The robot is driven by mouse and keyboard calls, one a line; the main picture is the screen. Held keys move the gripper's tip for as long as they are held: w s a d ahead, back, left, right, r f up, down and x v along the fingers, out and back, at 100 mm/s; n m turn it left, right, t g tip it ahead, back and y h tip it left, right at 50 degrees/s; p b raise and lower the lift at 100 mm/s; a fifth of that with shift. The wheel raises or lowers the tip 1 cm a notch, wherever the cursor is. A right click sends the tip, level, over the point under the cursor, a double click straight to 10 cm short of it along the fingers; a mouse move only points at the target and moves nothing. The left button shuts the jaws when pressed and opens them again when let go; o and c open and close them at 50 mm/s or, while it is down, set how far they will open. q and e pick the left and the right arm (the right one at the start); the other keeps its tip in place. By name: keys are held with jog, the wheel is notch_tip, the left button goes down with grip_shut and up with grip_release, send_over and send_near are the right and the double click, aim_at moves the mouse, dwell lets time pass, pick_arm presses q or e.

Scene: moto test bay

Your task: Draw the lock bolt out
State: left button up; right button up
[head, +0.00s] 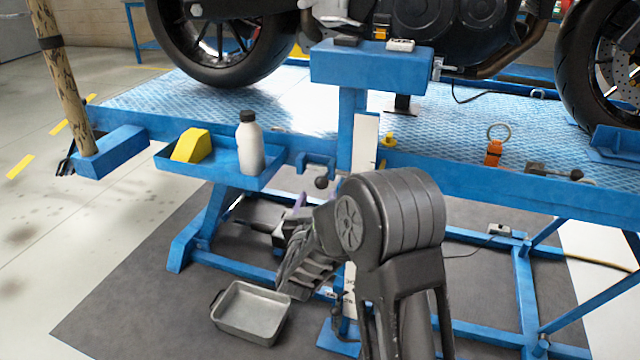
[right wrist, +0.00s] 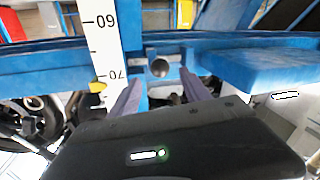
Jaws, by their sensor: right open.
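The lock bolt shows in the head view as a dark round knob (head: 321,182) just under a blue bracket (head: 316,162) on the lift's near edge. In the right wrist view a dark round knob end (right wrist: 160,68) sits in the blue bracket, between and beyond my fingertips. My right gripper (head: 301,200) is just below and left of the knob in the head view. My own forearm hides part of the gripper and the post. My left gripper is not in view.
A blue tray (head: 220,175) left of the bracket holds a bottle (head: 249,145) and a yellow block (head: 191,146). A grey pan (head: 250,313) lies on the floor mat.

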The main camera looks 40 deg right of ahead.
aim_at(320, 187)
jog(key=b+x, duration=0.1)
jog(key=x, duration=0.6)
jog(key=shift+w+d+f, duration=0.1)
jog(key=shift+w+d, duration=0.1)
jog(key=shift+c, duration=0.2)
grip_shut()
dwell(1.0)
